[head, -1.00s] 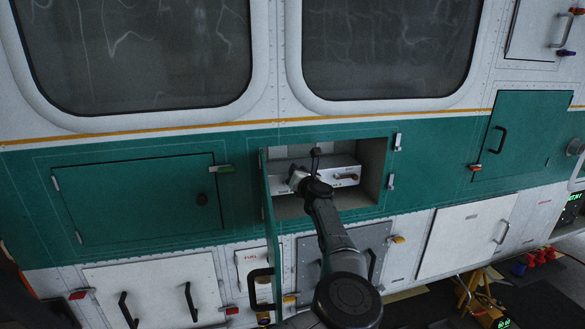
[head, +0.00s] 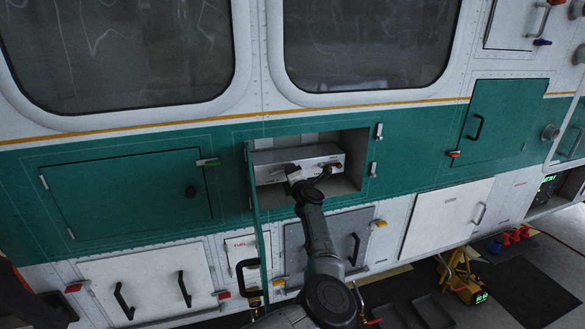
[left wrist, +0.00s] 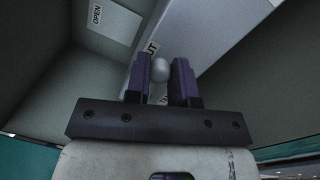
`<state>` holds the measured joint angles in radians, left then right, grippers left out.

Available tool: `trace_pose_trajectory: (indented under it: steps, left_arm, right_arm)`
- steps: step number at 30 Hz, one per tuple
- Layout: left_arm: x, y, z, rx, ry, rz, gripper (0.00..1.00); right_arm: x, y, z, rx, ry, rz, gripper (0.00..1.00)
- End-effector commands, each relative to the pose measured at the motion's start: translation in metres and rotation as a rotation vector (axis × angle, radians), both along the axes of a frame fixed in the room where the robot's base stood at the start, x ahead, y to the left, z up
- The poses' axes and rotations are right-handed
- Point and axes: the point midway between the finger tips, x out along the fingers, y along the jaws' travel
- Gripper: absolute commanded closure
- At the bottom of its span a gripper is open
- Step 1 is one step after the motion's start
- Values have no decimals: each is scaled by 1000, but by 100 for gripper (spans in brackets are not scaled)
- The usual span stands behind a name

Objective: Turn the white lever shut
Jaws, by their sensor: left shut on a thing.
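The white lever shows in the left wrist view only as its pale round knob (left wrist: 160,70). My left gripper (left wrist: 160,78) has its two purple fingers on either side of the knob and is shut on it. The lever's shaft and pivot are hidden. Labels reading "OPEN" (left wrist: 96,16) and, partly covered, "…UT" (left wrist: 151,48) are beyond the fingers. In the head view, my left gripper (head: 294,173) is at the front of a pale box (head: 275,157) inside an open bay. My wrist hides the lever there. My right gripper is not in view.
The bay's green door (head: 255,215) stands open, close on the left of my arm. The bay's right wall (head: 357,155) leaves some free room beside the box. Closed panels surround the bay.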

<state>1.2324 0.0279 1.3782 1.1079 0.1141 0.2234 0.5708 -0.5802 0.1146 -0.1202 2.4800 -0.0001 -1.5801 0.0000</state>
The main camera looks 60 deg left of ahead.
Motion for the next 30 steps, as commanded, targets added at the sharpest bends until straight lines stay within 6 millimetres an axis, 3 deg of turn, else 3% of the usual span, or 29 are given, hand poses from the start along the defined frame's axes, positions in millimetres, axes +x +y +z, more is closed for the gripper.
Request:
trace_pose_trajectory:
  steps: [12, 28, 29, 30]
  left_arm:
    - [0, 0, -9, 40, 144, 1, 100]
    - [0, 0, -11, 44, 160, 1, 100]
    - [0, 0, -11, 44, 160, 1, 75]
    - [0, 0, -11, 44, 160, 1, 71]
  right_arm:
    - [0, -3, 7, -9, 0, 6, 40]
    - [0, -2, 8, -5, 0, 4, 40]
    - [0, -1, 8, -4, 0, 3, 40]
    - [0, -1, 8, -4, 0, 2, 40]
